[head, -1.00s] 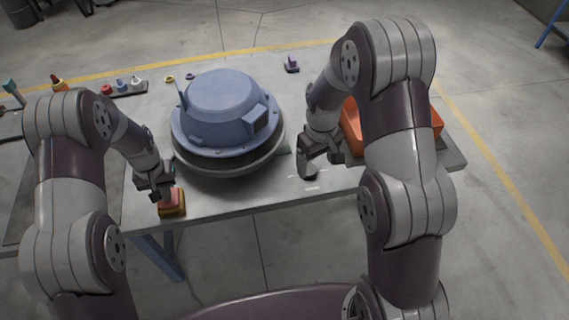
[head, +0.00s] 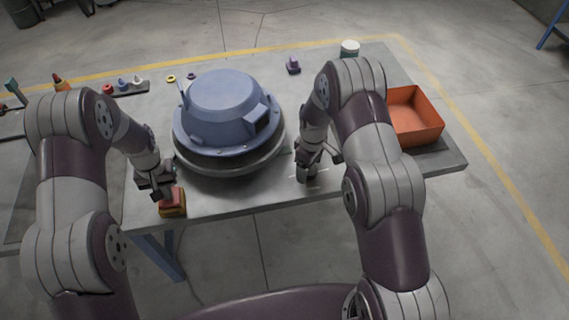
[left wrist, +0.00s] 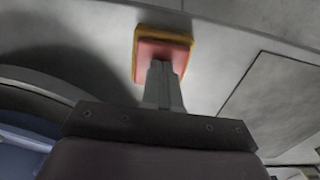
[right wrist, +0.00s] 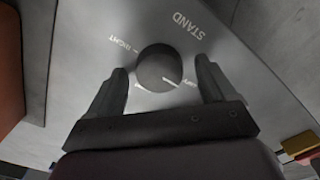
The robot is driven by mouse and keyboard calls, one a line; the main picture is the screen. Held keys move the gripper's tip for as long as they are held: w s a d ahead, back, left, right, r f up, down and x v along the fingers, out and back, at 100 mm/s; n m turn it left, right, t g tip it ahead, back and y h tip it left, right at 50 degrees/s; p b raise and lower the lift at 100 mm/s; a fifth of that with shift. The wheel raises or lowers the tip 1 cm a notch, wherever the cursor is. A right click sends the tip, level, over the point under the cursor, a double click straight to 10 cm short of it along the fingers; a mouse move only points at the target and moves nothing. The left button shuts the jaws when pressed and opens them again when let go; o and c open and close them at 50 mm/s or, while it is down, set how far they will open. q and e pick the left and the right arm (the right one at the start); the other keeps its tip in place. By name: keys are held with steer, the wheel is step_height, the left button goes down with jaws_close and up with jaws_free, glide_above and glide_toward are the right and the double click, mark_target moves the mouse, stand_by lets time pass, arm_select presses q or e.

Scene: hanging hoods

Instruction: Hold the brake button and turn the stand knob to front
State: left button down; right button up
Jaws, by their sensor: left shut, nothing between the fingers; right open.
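The brake button (head: 172,196) is a red block on a yellow base at the table's front left; it also shows in the left wrist view (left wrist: 163,48). My left gripper (head: 158,194) is shut, its fingertips (left wrist: 162,68) on or just over the red top. The stand knob (right wrist: 158,68) is dark and round, with a white line pointing to the lower right in the right wrist view. Labels STAND and RIGHT are readable; another by the right finger is partly hidden. My right gripper (right wrist: 165,88) is open, a finger on each side of the knob; contact is unclear.
A blue hood (head: 222,105) sits on a round grey stand (head: 240,168) between my arms. An orange bin (head: 415,118) is on the right, with a white-lidded jar (head: 349,48) behind. Small coloured parts (head: 124,86) lie at the back left.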

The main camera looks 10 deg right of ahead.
steer(key=c, duration=1.1)
steer(key=shift+m, duration=0.3)
steer(key=shift+o, duration=0.2)
steer(key=m, duration=0.3)
steer(key=shift+m, duration=0.3)
steer(key=m, duration=0.4)
steer(key=shift+m, duration=0.3)
steer(key=m, duration=0.4)
steer(key=shift+m, duration=2.4)
arm_select(q)
steer(key=shift+f, duration=0.1)
